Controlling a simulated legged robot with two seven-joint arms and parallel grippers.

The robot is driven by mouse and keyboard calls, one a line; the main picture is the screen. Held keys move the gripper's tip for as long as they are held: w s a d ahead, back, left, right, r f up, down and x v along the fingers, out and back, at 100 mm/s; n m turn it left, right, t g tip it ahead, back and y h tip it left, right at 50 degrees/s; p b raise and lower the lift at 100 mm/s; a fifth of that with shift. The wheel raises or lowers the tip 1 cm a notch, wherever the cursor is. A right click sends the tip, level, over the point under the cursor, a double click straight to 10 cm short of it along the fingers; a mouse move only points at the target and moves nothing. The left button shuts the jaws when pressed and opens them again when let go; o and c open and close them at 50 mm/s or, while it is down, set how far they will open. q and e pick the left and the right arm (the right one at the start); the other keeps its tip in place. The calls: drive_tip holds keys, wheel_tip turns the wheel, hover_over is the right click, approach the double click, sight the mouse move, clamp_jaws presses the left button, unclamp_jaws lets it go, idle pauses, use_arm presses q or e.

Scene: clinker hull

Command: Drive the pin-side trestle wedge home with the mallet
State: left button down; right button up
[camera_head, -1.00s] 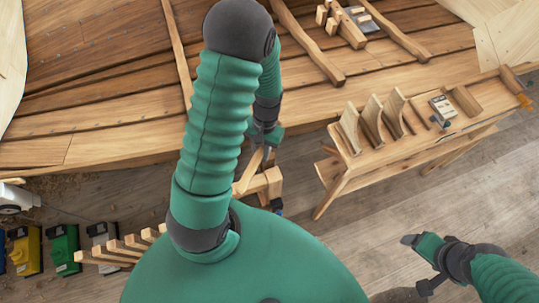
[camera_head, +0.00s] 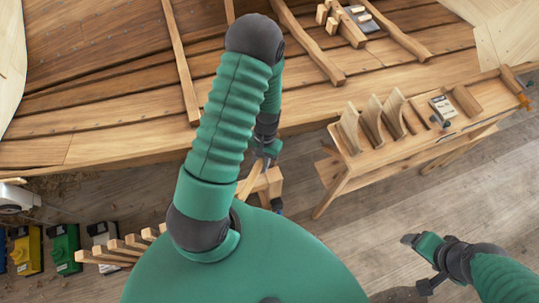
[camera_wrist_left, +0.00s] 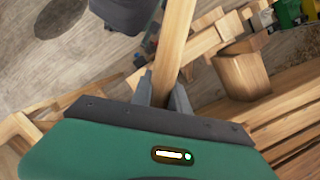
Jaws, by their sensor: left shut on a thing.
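My left gripper (camera_head: 266,160) is below the hull's edge in the head view, partly hidden behind my own arm. In the left wrist view the left gripper (camera_wrist_left: 163,92) is shut on a pale wooden handle (camera_wrist_left: 174,42), which I take to be the mallet's. The handle runs up out of the frame, and I cannot make out the mallet head. Trestle timber (camera_head: 268,184) shows just below the gripper in the head view. I cannot pick out the pin-side wedge. My right gripper (camera_head: 410,248) is low on the right over the floor, and its jaws are unclear.
The plank hull (camera_head: 110,140) fills the back. A wooden bench (camera_head: 345,178) on the right carries curved wooden pieces (camera_head: 372,120) and a small box (camera_head: 443,110). Yellow (camera_head: 27,250) and green (camera_head: 64,248) boxes stand at lower left. Floor is clear between bench and right gripper.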

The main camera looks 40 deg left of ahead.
sight(260, 161)
use_arm(q)
drive_tip(key=v, duration=0.2)
drive_tip(key=s+v, duration=0.1)
drive_tip(key=v, duration=0.4)
drive_tip(key=shift+s+d+r, duration=0.15)
drive_tip(key=shift+r, duration=0.25)
drive_tip(key=shift+s+d+r, duration=0.15)
drive_tip(key=shift+s, duration=0.25)
drive_tip(key=shift+w+f+b, duration=0.2)
drive_tip(key=shift+f+b, duration=0.1)
drive_tip(key=shift+f, duration=0.05)
drive_tip(key=f+b, duration=0.2)
drive_tip(key=f, duration=0.1)
drive_tip(key=shift+w, duration=0.2)
drive_tip(key=shift+s+r, duration=0.1)
drive_tip(key=shift+r, duration=0.05)
use_arm(e)
wheel_tip(260, 161, down, 2)
drive_tip(key=shift+s+a+f, duration=0.1)
drive_tip(key=shift+s+r, duration=0.1)
drive_tip(key=shift+r, duration=0.1)
use_arm(q)
drive_tip(key=shift+s+p, duration=0.15)
drive_tip(key=shift+p, duration=0.2)
